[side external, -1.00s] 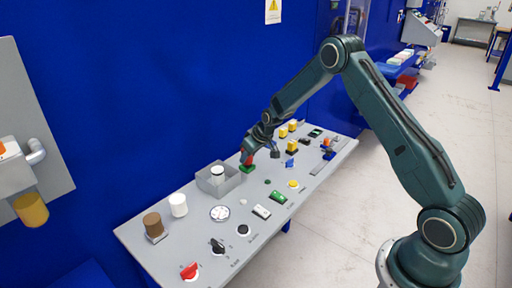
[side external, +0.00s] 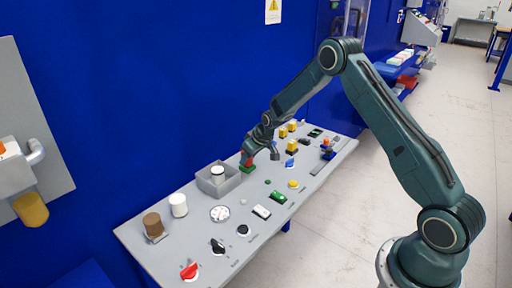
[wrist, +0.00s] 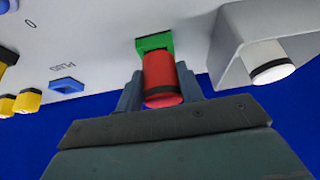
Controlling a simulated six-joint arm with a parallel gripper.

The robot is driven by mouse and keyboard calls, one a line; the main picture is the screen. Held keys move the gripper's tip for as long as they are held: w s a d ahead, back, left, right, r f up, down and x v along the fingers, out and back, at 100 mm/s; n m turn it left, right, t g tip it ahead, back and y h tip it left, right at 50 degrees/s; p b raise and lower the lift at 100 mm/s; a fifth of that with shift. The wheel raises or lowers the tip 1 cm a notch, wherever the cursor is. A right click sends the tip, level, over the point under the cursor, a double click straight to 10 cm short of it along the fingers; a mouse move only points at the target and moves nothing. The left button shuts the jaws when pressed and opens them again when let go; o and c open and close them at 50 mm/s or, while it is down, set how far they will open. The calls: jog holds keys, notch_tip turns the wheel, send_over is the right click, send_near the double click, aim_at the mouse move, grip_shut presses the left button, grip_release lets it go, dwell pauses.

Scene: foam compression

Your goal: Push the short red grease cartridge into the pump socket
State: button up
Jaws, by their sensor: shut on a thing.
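The short red cartridge (wrist: 160,72) is a red cylinder with a dark band near its near end. In the wrist view my gripper (wrist: 160,88) is shut on it, with a finger on each side. Its far end meets the green pump socket (wrist: 148,42) on the panel. How deep it sits in the socket is hidden. In the side view the red cartridge (side external: 246,162) stands above the green socket (side external: 247,170), with my gripper (side external: 251,157) at it.
A grey open box (side external: 205,188) holding a white cylinder (side external: 217,173) stands beside the socket. A white cylinder (side external: 178,205) and a brown one (side external: 153,224) stand farther left. A blue wall (side external: 150,90) rises behind.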

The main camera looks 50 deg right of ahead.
jog(key=shift+f, duration=0.35)
jog(key=o, duration=1.2)
jog(key=shift+c, duration=0.2)
jog(key=shift+r, duration=0.1)
jog(key=v, duration=1.3)
jog(key=shift+r, duration=0.25)
jog(key=shift+s+r, duration=0.1)
jog(key=shift+s, duration=0.1)
